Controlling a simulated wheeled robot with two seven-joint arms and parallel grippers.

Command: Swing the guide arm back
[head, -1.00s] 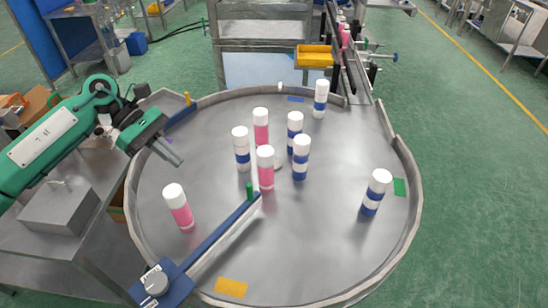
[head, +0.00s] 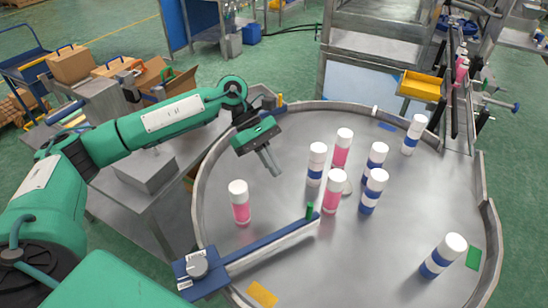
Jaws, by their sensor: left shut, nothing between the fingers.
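The guide arm (head: 268,243) is a blue-topped bar with a pale side. It runs from a blue pivot block with a round grey knob (head: 197,265) at the table's front-left rim, inward over the round metal table (head: 400,255). A green upright peg (head: 309,210) stands at its inner end. My left gripper (head: 273,170) is shut and empty, above the table's left part, behind the guide arm and apart from it. A pink can (head: 240,204) stands between my left gripper and the guide arm's outer half. My right gripper is not in view.
Several pink and blue-banded white-capped cans stand mid-table, including a pink one (head: 334,193) close behind the green peg. A blue-banded can (head: 443,256) stands at the right, another (head: 414,135) at the back. A raised rim encloses the table. A yellow bin (head: 421,86) hangs behind.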

